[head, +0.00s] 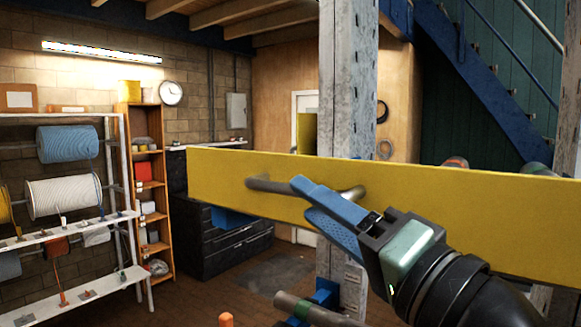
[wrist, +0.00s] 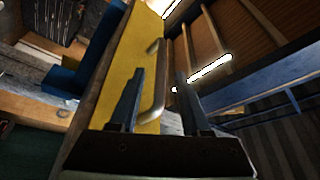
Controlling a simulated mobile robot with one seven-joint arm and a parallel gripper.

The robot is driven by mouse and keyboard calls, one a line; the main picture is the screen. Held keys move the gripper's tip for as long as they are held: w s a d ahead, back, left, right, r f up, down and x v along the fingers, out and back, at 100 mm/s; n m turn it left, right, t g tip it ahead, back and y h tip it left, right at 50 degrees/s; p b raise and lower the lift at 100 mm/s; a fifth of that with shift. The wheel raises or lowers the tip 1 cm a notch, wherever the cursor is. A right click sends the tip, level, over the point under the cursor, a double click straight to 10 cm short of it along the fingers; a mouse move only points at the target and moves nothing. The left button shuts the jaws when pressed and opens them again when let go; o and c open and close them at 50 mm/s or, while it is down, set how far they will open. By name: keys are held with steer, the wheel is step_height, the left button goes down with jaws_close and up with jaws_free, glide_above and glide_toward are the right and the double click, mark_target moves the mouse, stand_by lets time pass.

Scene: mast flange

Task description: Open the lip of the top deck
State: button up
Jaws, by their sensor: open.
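The lip is a long yellow board (head: 440,188) across the head view, with its broad face upright. A grey bar handle (head: 262,184) is fixed to that face, its middle partly hidden by my fingers. My gripper (head: 303,199), with blue-lit fingers, is open in front of the handle. In the wrist view the yellow lip (wrist: 132,45) runs up the left of centre. The handle (wrist: 155,85) shows between the two open fingers of my gripper (wrist: 159,74), nearer the left one. I cannot tell whether either finger touches it.
A pale, scuffed mast post (head: 347,80) stands behind the lip. A grey bar (head: 312,310) shows lower down, near the post. A rack of spools (head: 62,196) and a black drawer cabinet (head: 235,240) stand at the left. Blue stairs (head: 490,80) rise at the right.

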steer(key=p+x, duration=0.2)
steer(key=x, duration=0.2)
steer(key=shift+w+a+r, duration=0.15)
steer(key=shift+a+r, duration=0.05)
steer(key=shift+a, duration=0.05)
steer(key=shift+w+a+f, duration=0.1)
steer(key=shift+w, duration=0.25)
steer(key=shift+s, duration=0.1)
jaws_close()
stand_by(0.8)
